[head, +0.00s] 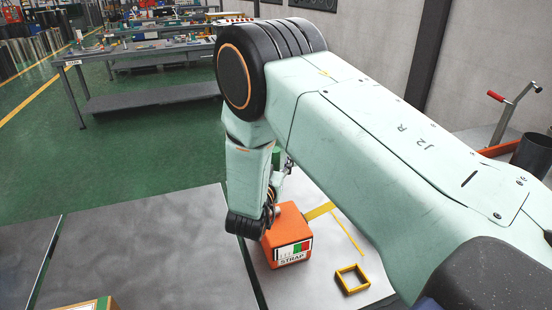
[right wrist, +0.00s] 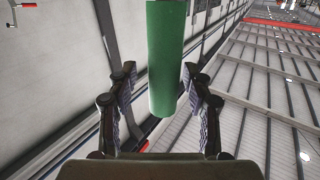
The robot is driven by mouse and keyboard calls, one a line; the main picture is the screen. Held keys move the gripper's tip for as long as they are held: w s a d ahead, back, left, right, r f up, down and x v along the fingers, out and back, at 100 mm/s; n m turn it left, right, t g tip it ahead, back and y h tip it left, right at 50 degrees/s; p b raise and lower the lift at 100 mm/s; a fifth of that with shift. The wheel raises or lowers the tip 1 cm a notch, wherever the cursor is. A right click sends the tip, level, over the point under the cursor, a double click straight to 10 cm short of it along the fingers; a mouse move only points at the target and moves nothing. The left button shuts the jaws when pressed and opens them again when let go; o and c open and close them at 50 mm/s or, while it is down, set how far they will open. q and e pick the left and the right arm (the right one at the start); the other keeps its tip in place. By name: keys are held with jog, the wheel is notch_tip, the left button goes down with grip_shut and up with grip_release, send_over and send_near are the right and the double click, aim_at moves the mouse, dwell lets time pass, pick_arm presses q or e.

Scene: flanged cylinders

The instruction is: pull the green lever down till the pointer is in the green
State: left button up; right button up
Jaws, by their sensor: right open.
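The orange box (head: 287,240) marked STRAP stands on the light worktop. Its front has a small panel with green, red and white areas; the pointer is too small to make out. The green lever (head: 276,154) shows only as a small piece beside my right arm; the rest is hidden behind the arm. In the right wrist view the lever's green cylindrical grip (right wrist: 166,60) hangs between the two fingers of my right gripper (right wrist: 159,75). The fingers are open, with a gap visible on both sides. My left gripper is out of view.
A yellow square frame (head: 352,279) lies right of the box, and a yellow strip (head: 347,232) lies behind it. The grey plate (head: 145,255) to the left is mostly clear. Workbenches (head: 150,60) stand far behind.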

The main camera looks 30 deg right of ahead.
jog(key=shift+w+a+f, duration=0.1)
jog(key=shift+w+a, duration=0.05)
jog(key=shift+c, duration=0.6)
jog(key=c, duration=0.5)
grip_shut()
